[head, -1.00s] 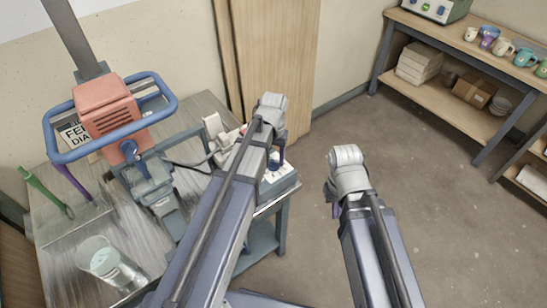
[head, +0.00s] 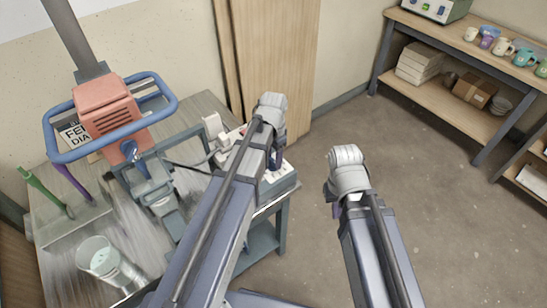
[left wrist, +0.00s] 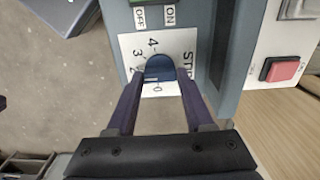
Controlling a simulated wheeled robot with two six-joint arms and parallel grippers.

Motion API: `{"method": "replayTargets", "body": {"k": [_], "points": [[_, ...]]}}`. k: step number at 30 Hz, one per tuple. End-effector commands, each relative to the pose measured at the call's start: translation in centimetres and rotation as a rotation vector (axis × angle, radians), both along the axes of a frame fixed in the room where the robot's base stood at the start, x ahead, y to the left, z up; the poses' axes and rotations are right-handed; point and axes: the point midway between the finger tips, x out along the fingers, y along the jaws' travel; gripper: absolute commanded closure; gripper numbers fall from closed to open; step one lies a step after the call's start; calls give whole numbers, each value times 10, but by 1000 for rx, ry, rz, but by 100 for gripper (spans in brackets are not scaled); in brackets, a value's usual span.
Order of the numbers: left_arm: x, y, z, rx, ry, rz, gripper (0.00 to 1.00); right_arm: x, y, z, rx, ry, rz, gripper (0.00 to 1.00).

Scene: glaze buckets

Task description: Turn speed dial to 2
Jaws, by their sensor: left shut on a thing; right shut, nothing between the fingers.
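The speed dial (left wrist: 160,67) is a dark blue knob on a white scale plate (left wrist: 130,50) with printed numbers, seen in the left wrist view. My left gripper (left wrist: 160,84) is shut on the dial, one finger on each side. In the head view my left gripper (head: 274,160) reaches down to the grey control box (head: 280,182), and my arm hides the dial there. My right gripper (head: 332,192) hangs over open floor, away from the box, shut and empty.
A red button (left wrist: 283,69) and ON/OFF labels sit near the dial. The orange mixer motor (head: 105,105) with a blue guard ring stands on the table's left. The floor on the right is free.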

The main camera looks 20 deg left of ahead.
Motion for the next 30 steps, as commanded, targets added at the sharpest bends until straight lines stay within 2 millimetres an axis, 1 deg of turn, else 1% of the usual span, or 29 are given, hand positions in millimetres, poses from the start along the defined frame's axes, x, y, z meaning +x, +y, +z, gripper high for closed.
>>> {"method": "replayTargets", "body": {"k": [15,16,21,24,30], "points": [[0,0,0,0,0,-15,100,0,0,0,0,0,0,100],[0,0,0,0,0,-15,45,0,0,0,0,0,0,100],[0,0,0,0,0,-15,26,0,0,0,0,0,0,100],[0,0,0,0,0,-15,18,0,0,0,0,0,0,100],[0,0,0,0,0,-15,18,0,0,0,0,0,0,100]]}}
